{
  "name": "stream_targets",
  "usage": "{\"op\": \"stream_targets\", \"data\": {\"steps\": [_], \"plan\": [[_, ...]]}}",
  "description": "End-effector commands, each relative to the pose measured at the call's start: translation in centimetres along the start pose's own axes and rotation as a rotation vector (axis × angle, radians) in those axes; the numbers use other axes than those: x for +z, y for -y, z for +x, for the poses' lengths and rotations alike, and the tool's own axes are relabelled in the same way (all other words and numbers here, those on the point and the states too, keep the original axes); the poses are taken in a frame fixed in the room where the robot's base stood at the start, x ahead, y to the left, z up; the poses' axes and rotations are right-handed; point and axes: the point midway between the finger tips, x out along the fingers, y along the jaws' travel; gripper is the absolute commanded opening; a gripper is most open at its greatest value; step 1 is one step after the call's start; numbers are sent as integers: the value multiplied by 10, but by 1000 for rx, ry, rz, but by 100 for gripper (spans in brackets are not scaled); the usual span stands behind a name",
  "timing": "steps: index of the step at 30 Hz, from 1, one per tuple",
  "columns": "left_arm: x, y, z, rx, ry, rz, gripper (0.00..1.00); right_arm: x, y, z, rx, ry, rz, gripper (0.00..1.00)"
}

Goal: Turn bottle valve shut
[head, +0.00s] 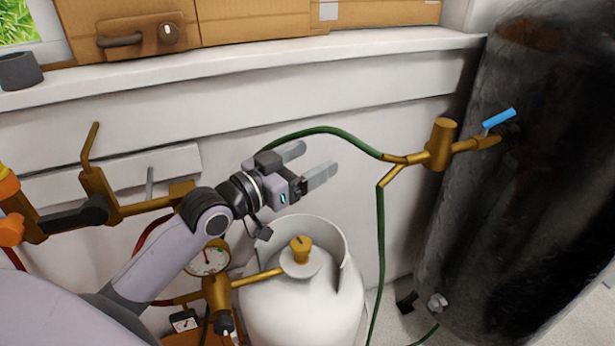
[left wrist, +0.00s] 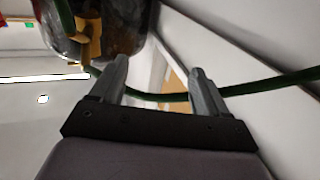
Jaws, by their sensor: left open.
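In the left wrist view the open fingers (left wrist: 160,75) point toward the dark tank, and the green hose (left wrist: 260,87) crosses the view by the fingertips. The bottle does not show there. My right gripper is not in view.
A pressure gauge (head: 208,258) with brass fittings is left of the bottle. A green hose (head: 325,131) arcs behind my gripper to a brass Y-fitting (head: 440,145) with a blue lever (head: 498,118). The dark tank (head: 500,200) stands right. A burner torch (head: 100,190) is left.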

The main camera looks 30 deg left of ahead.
Motion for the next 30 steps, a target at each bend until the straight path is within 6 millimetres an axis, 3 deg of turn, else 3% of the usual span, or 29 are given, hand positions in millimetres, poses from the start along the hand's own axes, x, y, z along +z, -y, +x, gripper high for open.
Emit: {"op": "stream_targets", "data": {"steps": [4, 8, 12, 16, 23, 30], "plan": [[30, 12, 0, -82, -14, -34, 76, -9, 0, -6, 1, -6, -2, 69], [80, 20, -10, -197, -24, -49, 76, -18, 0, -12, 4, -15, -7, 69], [135, 12, -32, -296, -14, -36, 76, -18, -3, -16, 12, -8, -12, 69], [172, -5, -53, -350, 1, -17, 76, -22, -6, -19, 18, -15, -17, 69], [197, -21, -68, -378, 10, 4, 76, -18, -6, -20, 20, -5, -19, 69], [197, -11, -46, -378, 7, 6, 76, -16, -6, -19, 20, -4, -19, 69]]}}
